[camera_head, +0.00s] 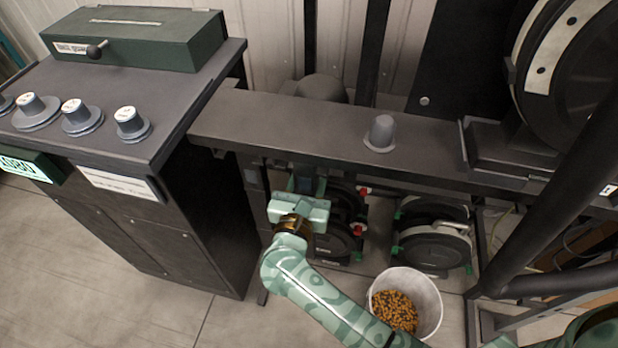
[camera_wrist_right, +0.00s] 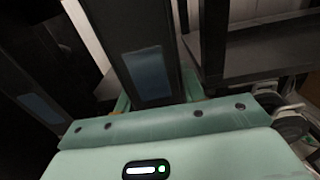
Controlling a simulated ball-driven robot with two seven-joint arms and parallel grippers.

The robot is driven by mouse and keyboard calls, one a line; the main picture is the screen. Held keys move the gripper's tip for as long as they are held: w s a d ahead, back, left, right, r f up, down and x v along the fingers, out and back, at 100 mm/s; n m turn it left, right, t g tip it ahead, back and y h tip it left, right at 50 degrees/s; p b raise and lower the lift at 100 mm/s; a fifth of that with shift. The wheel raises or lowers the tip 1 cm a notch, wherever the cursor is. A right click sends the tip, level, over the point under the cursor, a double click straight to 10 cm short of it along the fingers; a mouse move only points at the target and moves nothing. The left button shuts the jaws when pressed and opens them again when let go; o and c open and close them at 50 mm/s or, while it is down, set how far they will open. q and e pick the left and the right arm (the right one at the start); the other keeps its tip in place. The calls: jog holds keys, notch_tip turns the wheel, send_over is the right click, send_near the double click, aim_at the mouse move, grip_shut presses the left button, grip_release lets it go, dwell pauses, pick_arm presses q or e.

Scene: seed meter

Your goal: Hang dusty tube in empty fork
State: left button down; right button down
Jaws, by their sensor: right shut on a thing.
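My right gripper (camera_head: 308,184) reaches in under the front edge of the dark beam in the head view, beside the black row unit (camera_head: 340,238) with round discs. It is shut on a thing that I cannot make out. In the right wrist view, dark uprights with bluish patches rise beyond the pale green gripper body. I cannot tell the dusty tube or the empty fork apart in either view. Red-tipped parts show just right of my gripper. My left gripper is not in view.
The dark beam (camera_head: 270,126) crosses above my right gripper and carries a grey cap (camera_head: 381,133). A second row unit (camera_head: 434,238) stands to the right. A white bucket (camera_head: 433,297) of orange seeds stands below it. A dark bench (camera_head: 190,95) with grey knobs fills the left.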

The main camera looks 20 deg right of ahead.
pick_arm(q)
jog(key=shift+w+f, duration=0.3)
pick_arm(e)
jog(key=shift+f, duration=0.15)
pick_arm(q)
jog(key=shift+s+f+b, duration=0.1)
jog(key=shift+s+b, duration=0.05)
jog(key=shift+b, duration=0.2)
pick_arm(e)
jog(key=shift+f, duration=0.2)
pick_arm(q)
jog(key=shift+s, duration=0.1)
pick_arm(e)
jog(key=shift+f, duration=0.2)
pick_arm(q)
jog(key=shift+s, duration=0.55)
pick_arm(e)
jog(key=c, duration=0.8)
grip_release()
jog(key=shift+r, duration=0.1)
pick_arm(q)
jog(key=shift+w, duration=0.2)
pick_arm(e)
jog(key=shift+o, duration=0.2)
